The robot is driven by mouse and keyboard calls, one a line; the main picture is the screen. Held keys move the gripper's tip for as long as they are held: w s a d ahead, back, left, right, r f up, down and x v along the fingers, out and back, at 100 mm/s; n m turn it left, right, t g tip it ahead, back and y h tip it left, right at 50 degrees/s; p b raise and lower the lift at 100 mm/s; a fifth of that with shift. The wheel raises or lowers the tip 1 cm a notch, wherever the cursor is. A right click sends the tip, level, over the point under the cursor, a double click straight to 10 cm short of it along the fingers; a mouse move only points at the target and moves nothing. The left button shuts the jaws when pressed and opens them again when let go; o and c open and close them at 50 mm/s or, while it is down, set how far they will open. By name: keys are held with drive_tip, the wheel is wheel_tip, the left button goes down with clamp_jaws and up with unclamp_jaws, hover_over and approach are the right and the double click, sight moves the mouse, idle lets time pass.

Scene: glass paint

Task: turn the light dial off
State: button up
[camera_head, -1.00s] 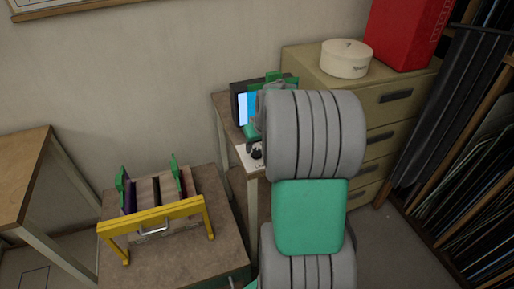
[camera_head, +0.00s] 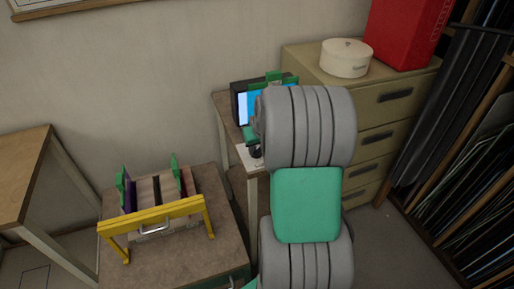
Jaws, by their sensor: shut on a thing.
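My gripper (camera_head: 255,151) shows only as a small dark shape beside my thick grey and green arm. It is low over a white sheet or panel (camera_head: 246,161) on the narrow table (camera_head: 227,119) by the wall. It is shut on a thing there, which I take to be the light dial. The dial itself cannot be made out; the fingers and my arm hide it. A dark monitor (camera_head: 236,99) with a lit white and blue screen stands just behind the gripper.
A beige drawer cabinet (camera_head: 388,112) at right carries a round white box (camera_head: 346,61) and a red box (camera_head: 408,32). A low table (camera_head: 170,258) at left holds a yellow-framed rack (camera_head: 150,217). A wooden table (camera_head: 22,165) stands farther left. Dark shelving fills the right.

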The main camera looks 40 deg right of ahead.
drive_tip(key=shift+d+n, duration=0.1)
drive_tip(key=shift+n, duration=0.3)
clamp_jaws()
drive_tip(key=n+y+b, duration=0.1)
drive_tip(key=n, duration=0.2)
drive_tip(key=shift+d+n+y, duration=0.1)
drive_tip(key=shift+n+y, duration=0.2)
drive_tip(key=shift+y, duration=0.1)
drive_tip(key=shift+d+n+y+b, duration=0.1)
drive_tip(key=shift+n+y+b, duration=0.55)
drive_tip(key=shift+n, duration=1.55)
drive_tip(key=shift+y, duration=0.25)
drive_tip(key=o, duration=1.1)
unclamp_jaws()
drive_tip(key=shift+c, duration=0.2)
drive_tip(key=v, duration=0.7)
drive_tip(key=shift+r, duration=0.5)
